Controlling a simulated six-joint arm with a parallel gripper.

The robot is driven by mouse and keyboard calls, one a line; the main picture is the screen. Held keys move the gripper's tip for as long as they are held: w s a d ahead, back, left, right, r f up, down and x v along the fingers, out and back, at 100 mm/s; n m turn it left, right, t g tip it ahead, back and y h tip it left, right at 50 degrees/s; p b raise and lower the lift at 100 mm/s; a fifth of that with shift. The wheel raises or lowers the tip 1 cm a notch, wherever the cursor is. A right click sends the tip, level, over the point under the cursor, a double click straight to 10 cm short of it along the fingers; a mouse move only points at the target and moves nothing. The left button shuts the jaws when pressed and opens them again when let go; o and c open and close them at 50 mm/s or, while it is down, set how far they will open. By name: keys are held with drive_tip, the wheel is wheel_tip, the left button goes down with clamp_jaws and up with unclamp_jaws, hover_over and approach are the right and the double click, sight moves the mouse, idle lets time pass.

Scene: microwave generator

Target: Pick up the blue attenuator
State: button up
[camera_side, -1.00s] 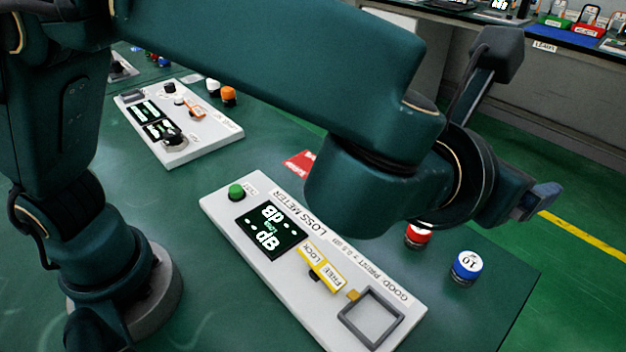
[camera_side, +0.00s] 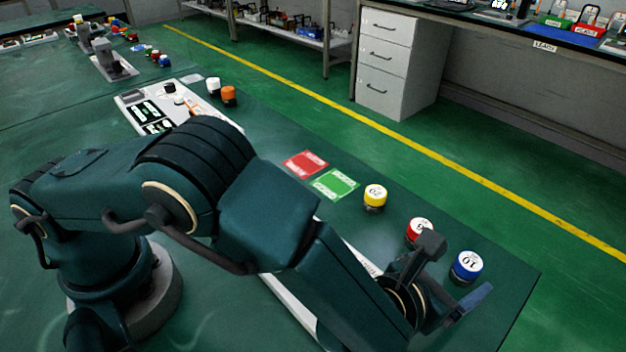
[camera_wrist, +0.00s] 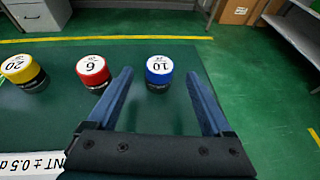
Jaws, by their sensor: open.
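The blue attenuator (camera_side: 466,267), a short cylinder with a white top marked 10, stands upright near the right edge of the green table. In the wrist view the blue attenuator (camera_wrist: 159,70) stands ahead, between the lines of my two fingers and a little beyond or level with their tips. My gripper (camera_wrist: 160,78) is open and empty. In the side view my gripper (camera_side: 468,300) is low, just in front of the blue attenuator; its fingers are partly hidden, and I cannot tell whether they touch it.
A red attenuator (camera_wrist: 93,71) marked 6 stands close to the left finger. A yellow attenuator (camera_wrist: 21,70) marked 20 is farther left. Red (camera_side: 305,163) and green (camera_side: 336,184) cards lie flat. My arm mostly covers the loss meter. The table edge is just beyond the attenuators.

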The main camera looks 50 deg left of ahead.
sight(462, 268)
drive_tip(key=shift+x, duration=2)
drive_tip(key=shift+r, duration=0.1)
clamp_jaws()
